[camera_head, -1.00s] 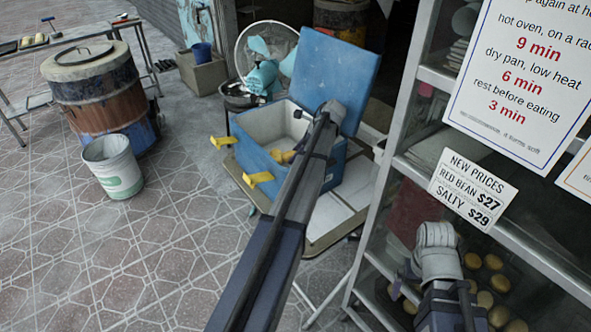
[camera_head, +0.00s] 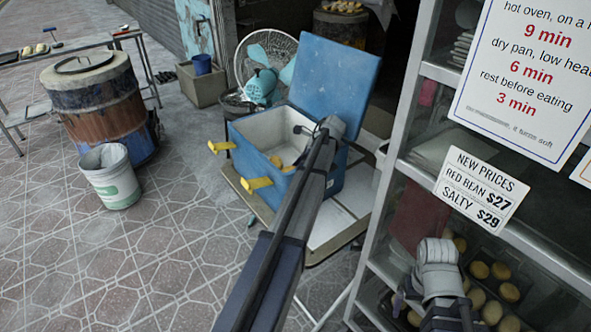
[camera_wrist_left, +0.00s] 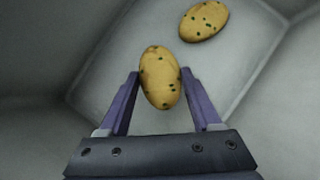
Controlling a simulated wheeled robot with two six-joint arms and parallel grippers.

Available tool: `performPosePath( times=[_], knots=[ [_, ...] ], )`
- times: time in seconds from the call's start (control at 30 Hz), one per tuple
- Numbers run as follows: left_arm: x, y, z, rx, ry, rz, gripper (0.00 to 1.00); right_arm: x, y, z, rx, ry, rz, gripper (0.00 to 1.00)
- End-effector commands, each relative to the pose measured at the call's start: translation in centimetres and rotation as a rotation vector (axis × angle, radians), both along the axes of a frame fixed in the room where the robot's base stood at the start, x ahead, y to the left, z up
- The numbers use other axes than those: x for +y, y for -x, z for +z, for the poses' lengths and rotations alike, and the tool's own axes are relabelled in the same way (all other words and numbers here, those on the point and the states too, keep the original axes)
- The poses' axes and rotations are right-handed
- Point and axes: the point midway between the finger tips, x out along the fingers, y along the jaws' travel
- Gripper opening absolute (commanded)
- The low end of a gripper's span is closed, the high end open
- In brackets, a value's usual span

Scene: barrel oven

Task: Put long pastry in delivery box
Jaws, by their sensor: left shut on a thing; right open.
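The delivery box (camera_head: 328,182) is a blue cooler with pale inner walls and yellow latches, its blue lid raised. My left arm reaches over its rim in the head view, and the arm hides the gripper there. In the left wrist view my left gripper (camera_wrist_left: 160,74) is shut on a long oval pastry (camera_wrist_left: 160,85), golden with dark green flecks, inside the pale box. A second flecked pastry (camera_wrist_left: 203,22) lies on the box floor beyond it. My right gripper (camera_head: 400,294) is partly hidden at the glass case, open, near the shelf of round pastries.
A metal display case (camera_head: 393,185) with price signs stands close on the right, with several round pastries (camera_head: 492,312) on a low tray. A white bucket (camera_head: 112,185), a barrel oven (camera_head: 100,110) and a fan (camera_head: 262,60) are to the left. Tiled floor in front is clear.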

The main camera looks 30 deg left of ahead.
Motion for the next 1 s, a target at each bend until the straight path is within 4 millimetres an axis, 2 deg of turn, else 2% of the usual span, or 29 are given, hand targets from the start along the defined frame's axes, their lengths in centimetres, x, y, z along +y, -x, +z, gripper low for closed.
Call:
performPosePath(
  times=[0.37, 0.4, 0.67, 1.0],
  knots=[
    [0.0, 0.0, -0.94, 0.0, 0.0, 0.0, 0.01, 0.0, 0.0, -0.95, 0.0, 0.0, 0.0, 1.0],
    [0.0, 0.0, -0.93, 0.0, 0.0, 0.0, 0.66, 0.0, 0.0, -0.93, 0.0, 0.0, 0.0, 1.0],
    [0.0, 0.0, -0.92, 0.0, 0.0, 0.0, 0.95, 0.0, 0.0, -0.93, 0.0, 0.0, 0.0, 1.0],
    [0.0, 0.01, -0.7, 0.0, 0.0, 0.0, 0.95, 0.0, 0.0, -0.7, 0.0, 0.0, 0.0, 1.0]
  ],
)
